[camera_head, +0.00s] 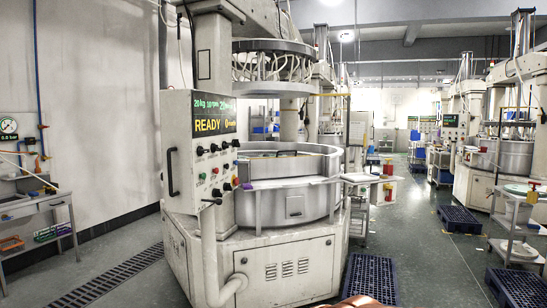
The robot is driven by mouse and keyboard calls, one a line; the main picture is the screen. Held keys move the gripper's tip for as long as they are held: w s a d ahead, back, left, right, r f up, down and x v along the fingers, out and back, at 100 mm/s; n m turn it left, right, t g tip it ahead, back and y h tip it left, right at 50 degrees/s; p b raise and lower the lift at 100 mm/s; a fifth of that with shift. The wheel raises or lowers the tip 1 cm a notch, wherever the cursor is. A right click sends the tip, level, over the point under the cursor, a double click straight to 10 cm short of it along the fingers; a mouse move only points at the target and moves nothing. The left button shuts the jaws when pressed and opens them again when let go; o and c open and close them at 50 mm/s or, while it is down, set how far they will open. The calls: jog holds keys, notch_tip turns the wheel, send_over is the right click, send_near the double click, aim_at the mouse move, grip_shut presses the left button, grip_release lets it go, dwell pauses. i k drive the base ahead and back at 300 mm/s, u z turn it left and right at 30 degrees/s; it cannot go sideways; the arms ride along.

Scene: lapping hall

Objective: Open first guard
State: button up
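The nearest lapping machine (290,265) stands in the middle of the view. A round silver metal guard (262,207) wraps its work area, with a small rectangular plate on its front. A raised curved section (314,163) stands above the guard's wide ledge. A dark bar-like handle (287,153) shows near the top rim. The guard looks closed at the front, but its seams are too small to tell for sure. The round upper head (272,88) hangs raised above it. My gripper is not in view; a copper-coloured shape at the bottom edge may be part of my arm.
A control panel (205,150) reading READY juts out at the machine's left front. A blue pallet (371,279) lies on the floor at its right. A small cart (518,235) and more pallets stand farther right. A bench (35,207) stands left.

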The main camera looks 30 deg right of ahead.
aim_at(275, 168)
jog(key=k, duration=0.65)
jog(key=z, duration=0.7)
jog(key=i, duration=1.25)
jog(key=z, duration=0.85)
jog(key=i, duration=1.7)
jog(key=u, duration=0.25)
jog(key=i, duration=1.3)
jog(key=u, duration=1.7)
jog(key=i, duration=0.85)
jog(key=u, duration=0.75)
